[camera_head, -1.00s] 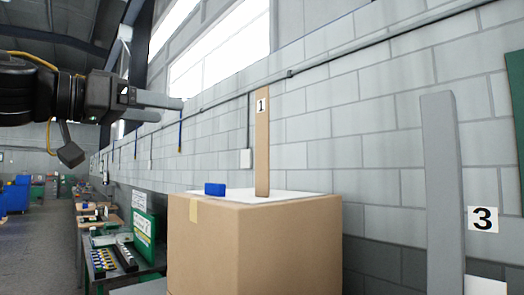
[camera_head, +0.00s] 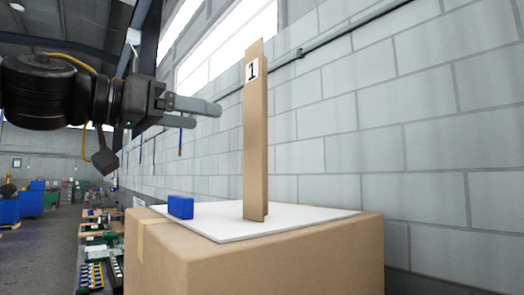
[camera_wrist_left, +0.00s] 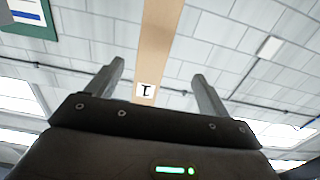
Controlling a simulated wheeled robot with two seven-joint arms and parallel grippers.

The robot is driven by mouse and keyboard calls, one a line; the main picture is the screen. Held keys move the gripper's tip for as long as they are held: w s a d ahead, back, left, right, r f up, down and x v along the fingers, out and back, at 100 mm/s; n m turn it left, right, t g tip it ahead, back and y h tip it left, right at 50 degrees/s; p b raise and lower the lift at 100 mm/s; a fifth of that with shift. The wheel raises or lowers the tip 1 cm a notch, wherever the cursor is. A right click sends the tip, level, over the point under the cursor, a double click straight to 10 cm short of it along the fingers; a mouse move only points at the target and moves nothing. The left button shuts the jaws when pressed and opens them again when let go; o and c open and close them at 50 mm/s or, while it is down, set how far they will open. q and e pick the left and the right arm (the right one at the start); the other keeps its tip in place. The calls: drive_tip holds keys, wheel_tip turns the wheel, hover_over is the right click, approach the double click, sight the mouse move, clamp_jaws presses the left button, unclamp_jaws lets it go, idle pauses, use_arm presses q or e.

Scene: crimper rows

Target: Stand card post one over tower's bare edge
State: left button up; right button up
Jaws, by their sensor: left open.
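Card post one (camera_head: 256,140) is a tall brown cardboard post with a white "1" label near its top. It stands upright on a white sheet (camera_head: 290,219) on top of a large cardboard box (camera_head: 270,262). My left gripper (camera_head: 215,108) is open and empty, to the left of the post's upper part in the head view, its fingers pointing towards it. In the left wrist view the post (camera_wrist_left: 160,40) and its label show between the two open fingers (camera_wrist_left: 160,75), beyond their tips. My right gripper is not in view.
A small blue block (camera_head: 181,207) lies on the white sheet, left of the post's foot. A grey block wall (camera_head: 420,150) stands behind the box. Work tables with small items line the wall at the far left.

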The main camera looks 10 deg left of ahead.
sight(252, 121)
use_arm(q)
drive_tip(key=w+d+p, duration=0.2)
drive_tip(key=p, duration=0.1)
drive_tip(key=w+d+r+p, duration=0.1)
drive_tip(key=w+d+p, duration=0.1)
drive_tip(key=d+p, duration=0.1)
drive_tip(key=shift+w+r, duration=0.1)
drive_tip(key=x, duration=0.1)
drive_tip(key=p+x, duration=0.1)
drive_tip(key=shift+w+d+f, duration=0.1)
drive_tip(key=shift+w+f, duration=0.15)
drive_tip(key=shift+w, duration=0.1)
drive_tip(key=shift+w+d+f, duration=0.15)
drive_tip(key=shift+w, duration=0.15)
drive_tip(key=shift+s, duration=0.25)
drive_tip(key=shift+c, duration=0.3)
drive_tip(key=shift+w, duration=0.1)
drive_tip(key=c, duration=1.1)
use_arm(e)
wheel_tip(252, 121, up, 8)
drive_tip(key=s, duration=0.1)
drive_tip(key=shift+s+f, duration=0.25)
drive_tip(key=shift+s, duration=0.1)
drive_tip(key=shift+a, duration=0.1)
